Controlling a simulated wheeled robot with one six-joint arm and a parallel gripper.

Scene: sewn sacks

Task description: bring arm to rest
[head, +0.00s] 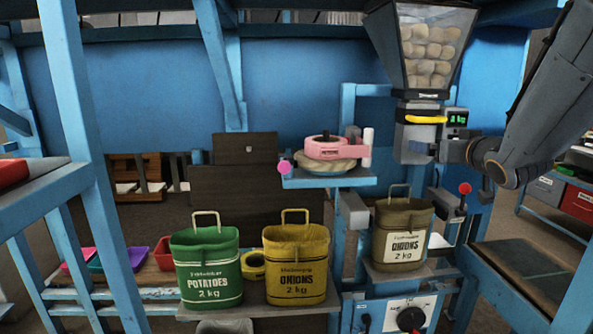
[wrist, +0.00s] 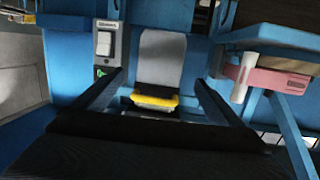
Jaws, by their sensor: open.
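My arm (head: 553,95) reaches in from the upper right in the head view. My gripper (head: 428,148) is at the front of the hopper's dispenser, just below its yellow handle (head: 426,119). In the wrist view my gripper (wrist: 160,78) is open, with its two dark fingers spread wide. The yellow handle (wrist: 155,101) shows between the fingers and nothing is held. I cannot tell whether a finger touches the dispenser.
The hopper (head: 428,45) holds several pale round items. A brown onions sack (head: 402,235) stands below it. A green potatoes sack (head: 207,268) and a yellow onions sack (head: 296,265) stand left. A pink device (head: 330,149) sits on a blue shelf. A red-knobbed lever (head: 464,189) stands right.

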